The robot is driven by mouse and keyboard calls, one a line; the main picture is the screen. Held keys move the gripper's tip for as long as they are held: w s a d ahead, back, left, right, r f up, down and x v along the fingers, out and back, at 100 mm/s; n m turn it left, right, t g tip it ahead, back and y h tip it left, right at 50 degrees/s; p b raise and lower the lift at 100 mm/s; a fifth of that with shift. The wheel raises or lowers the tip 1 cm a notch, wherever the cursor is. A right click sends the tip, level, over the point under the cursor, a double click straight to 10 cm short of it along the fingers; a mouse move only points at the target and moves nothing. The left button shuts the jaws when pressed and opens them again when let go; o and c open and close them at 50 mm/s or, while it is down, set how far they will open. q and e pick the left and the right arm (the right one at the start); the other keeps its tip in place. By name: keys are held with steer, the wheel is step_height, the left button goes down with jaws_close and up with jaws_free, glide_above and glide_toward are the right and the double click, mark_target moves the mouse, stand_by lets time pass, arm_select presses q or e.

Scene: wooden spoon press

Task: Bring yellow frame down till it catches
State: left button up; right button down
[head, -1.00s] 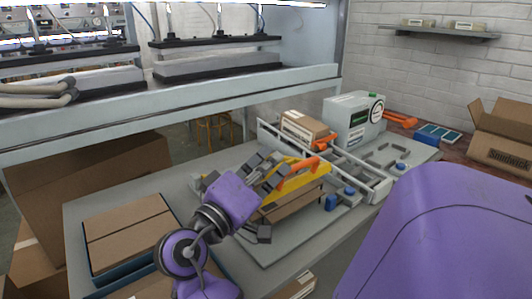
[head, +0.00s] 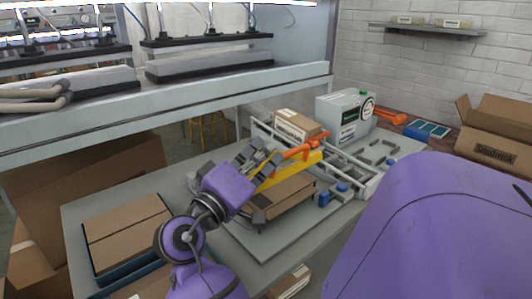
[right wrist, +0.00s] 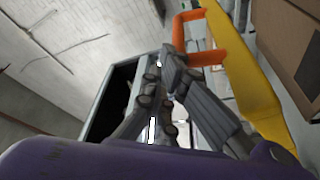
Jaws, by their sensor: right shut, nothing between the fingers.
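The yellow frame (head: 290,170) shows in the head view as a slanted yellow band behind the top of a brown box (head: 286,195). Its orange handle (head: 306,149) sticks out above and behind it. In the right wrist view the yellow bar (right wrist: 243,75) runs down the right side, with the orange handle (right wrist: 208,56) joined to its left. My right gripper (head: 264,156) is at the left end of the frame, beside the handle. Its fingers (right wrist: 168,65) are shut and empty. Whether they touch the handle is unclear. The catch cannot be made out. My left gripper is not in view.
The press stands on a grey table with blue knobs (head: 324,198) at the front and pale rails (head: 360,175) at the right. A grey-green machine (head: 343,115) and a small carton (head: 298,124) stand behind. A flat box (head: 128,235) lies left. A shelf edge (head: 170,105) crosses above.

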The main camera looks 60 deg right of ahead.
steer(key=a, duration=0.1)
steer(key=w+a, duration=0.1)
steer(key=a+b, duration=0.1)
steer(key=a, duration=0.1)
steer(key=shift+w+f, duration=0.2)
steer(key=shift+f, duration=0.1)
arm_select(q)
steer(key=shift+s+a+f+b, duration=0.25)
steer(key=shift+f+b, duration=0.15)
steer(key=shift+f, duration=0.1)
arm_select(e)
steer(key=a, duration=0.2)
steer(key=a+f, duration=0.1)
steer(key=a, duration=0.2)
steer(key=shift+w+a+f, duration=0.2)
steer(key=shift+a+f, duration=0.05)
steer(key=shift+a, duration=0.05)
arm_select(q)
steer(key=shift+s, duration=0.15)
arm_select(e)
steer(key=shift+s+f, duration=0.1)
